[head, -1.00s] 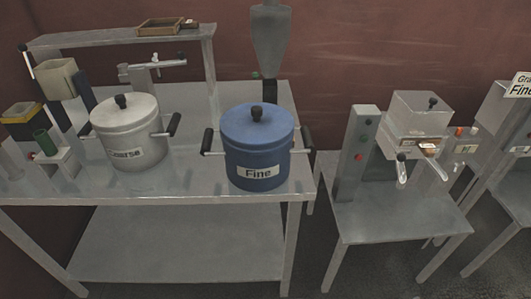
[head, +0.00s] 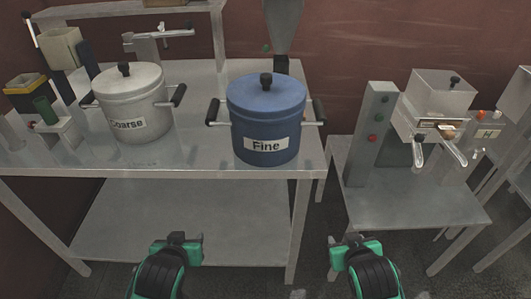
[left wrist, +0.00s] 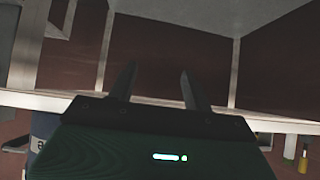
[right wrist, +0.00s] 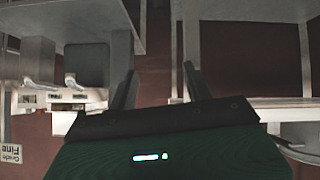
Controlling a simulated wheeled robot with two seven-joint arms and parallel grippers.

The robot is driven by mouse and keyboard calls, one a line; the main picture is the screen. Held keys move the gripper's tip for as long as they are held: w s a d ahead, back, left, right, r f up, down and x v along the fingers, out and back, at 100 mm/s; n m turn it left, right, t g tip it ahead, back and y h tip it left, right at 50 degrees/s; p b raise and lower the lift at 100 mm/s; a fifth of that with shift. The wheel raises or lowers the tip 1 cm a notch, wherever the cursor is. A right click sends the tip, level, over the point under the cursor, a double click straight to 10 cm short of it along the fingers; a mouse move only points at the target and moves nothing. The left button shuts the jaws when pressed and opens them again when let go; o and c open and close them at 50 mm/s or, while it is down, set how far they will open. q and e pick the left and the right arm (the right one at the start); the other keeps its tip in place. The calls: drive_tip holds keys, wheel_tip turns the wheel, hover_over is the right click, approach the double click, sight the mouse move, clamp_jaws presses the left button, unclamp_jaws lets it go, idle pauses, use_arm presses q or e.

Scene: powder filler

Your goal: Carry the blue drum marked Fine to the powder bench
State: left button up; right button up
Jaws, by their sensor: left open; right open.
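The blue drum (head: 266,115) has a lid with a black knob, a black handle on each side and a label reading Fine. It stands upright near the front right of the grey metal table (head: 195,158). My left gripper (head: 186,240) is open and empty, low in front of the table; its two fingers show apart in the left wrist view (left wrist: 160,85). My right gripper (head: 348,243) is open and empty, low in front of the gap between the table and the right-hand bench. Its fingers also show apart in the right wrist view (right wrist: 160,85). Neither gripper touches the drum.
A pale drum (head: 133,103) marked Coarse stands left of the blue one. A small bench (head: 432,220) with a filling machine (head: 440,100) stands to the right, separated by a gap. A weighing device (head: 50,120) is at the table's left. The lower shelf (head: 180,228) is bare.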

use_arm(q)
drive_tip(key=w+d+r+n+t, duration=0.15)
drive_tip(key=w+r+t, duration=0.25)
drive_tip(key=w+r, duration=0.4)
use_arm(e)
drive_tip(key=w+a+r+t, duration=0.2)
drive_tip(key=w+r+t, duration=0.2)
drive_tip(key=w+r, duration=0.4)
use_arm(q)
drive_tip(key=t, duration=0.4)
approach(213, 115)
drive_tip(key=s+f, duration=0.1)
drive_tip(key=s, duration=0.1)
use_arm(e)
drive_tip(key=t, duration=0.4)
approach(320, 115)
drive_tip(key=s+f, duration=0.1)
drive_tip(key=s, duration=0.1)
use_arm(q)
drive_tip(key=shift+w+a+f+h, duration=0.2)
drive_tip(key=shift+a+h, duration=0.1)
drive_tip(key=shift+a, duration=0.15)
use_arm(e)
drive_tip(key=shift+w+d+f+n, duration=0.1)
drive_tip(key=shift+w+d+n, duration=0.05)
drive_tip(key=shift+d+n, duration=0.2)
drive_tip(key=shift+w, duration=0.1)
